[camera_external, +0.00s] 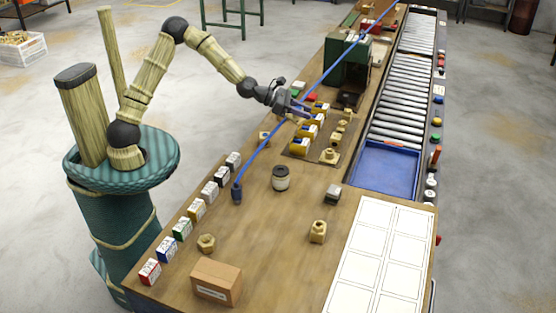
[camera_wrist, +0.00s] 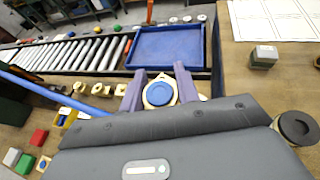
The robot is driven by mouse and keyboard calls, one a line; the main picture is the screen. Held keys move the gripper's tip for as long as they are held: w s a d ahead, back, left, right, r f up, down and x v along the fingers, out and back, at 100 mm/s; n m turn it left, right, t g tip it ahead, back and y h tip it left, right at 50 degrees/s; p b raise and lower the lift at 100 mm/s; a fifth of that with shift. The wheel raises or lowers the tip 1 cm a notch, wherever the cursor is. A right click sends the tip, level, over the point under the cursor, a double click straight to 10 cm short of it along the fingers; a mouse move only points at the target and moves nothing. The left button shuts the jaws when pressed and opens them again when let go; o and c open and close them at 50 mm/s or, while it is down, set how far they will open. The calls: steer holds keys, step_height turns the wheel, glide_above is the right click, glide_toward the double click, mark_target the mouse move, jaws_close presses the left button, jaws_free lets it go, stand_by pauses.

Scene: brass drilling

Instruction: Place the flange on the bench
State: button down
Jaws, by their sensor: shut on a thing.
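My gripper (camera_wrist: 160,90) is shut on the flange (camera_wrist: 159,94), a pale brass ring with a blue centre that shows between the two purple fingers in the wrist view. In the external view my gripper (camera_external: 297,109) is over the left side of the wooden bench (camera_external: 265,220), near the dark board of parts. The flange is mostly hidden by the fingers there. It seems to be above the bench top, but the exact height cannot be told.
A blue pole (camera_external: 270,141) slants past my gripper. A board (camera_external: 298,149) holds several brass parts and small boxes. A dark canister (camera_external: 280,178), a grey block (camera_external: 333,194) and a cardboard box (camera_external: 217,282) stand on the bench. A blue tray (camera_external: 384,171) ends the roller conveyor (camera_external: 400,90).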

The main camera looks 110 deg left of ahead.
steer(key=s+a+n+g+y, duration=0.1)
steer(key=s+a+n+y, duration=0.2)
steer(key=s+a, duration=0.75)
steer(key=n+g+y+b, duration=0.2)
steer(key=n+y, duration=0.1)
glide_above(271, 129)
step_height(271, 129, down, 12)
steer(key=shift+f, duration=0.15)
steer(key=shift+f, duration=3.1)
steer(key=shift+f, duration=1.85)
